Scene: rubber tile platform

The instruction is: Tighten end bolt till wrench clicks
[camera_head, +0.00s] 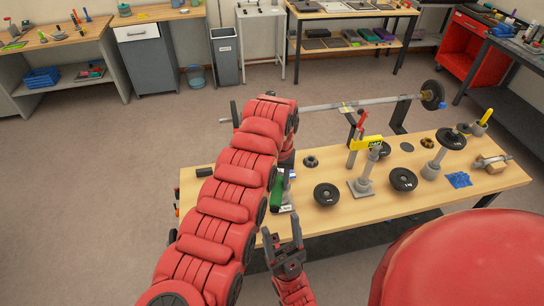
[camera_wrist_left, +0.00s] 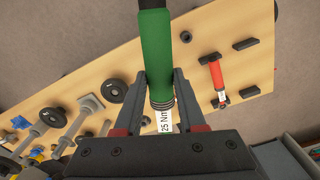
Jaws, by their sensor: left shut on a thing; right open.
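My left gripper (camera_wrist_left: 160,100) is shut on a torque wrench with a green handle (camera_wrist_left: 155,50) and a white label reading "25 Nm". In the head view, the left gripper (camera_head: 284,178) is over the left part of the wooden table, with the green wrench (camera_head: 277,192) partly hidden by it. The wrench's working end is not visible. My right gripper (camera_head: 282,232) is open and empty at the table's front edge. A long metal bar (camera_head: 345,105) with a black plate (camera_head: 433,95) at its right end runs behind the table. I cannot make out the end bolt.
Black weight plates (camera_head: 326,194), a yellow-topped post (camera_head: 367,143) and a blue cloth-like item (camera_head: 458,180) are on the table (camera_head: 300,225). A red-handled tool (camera_wrist_left: 217,80) lies between black blocks in the left wrist view. Open floor (camera_head: 120,130) lies behind and left.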

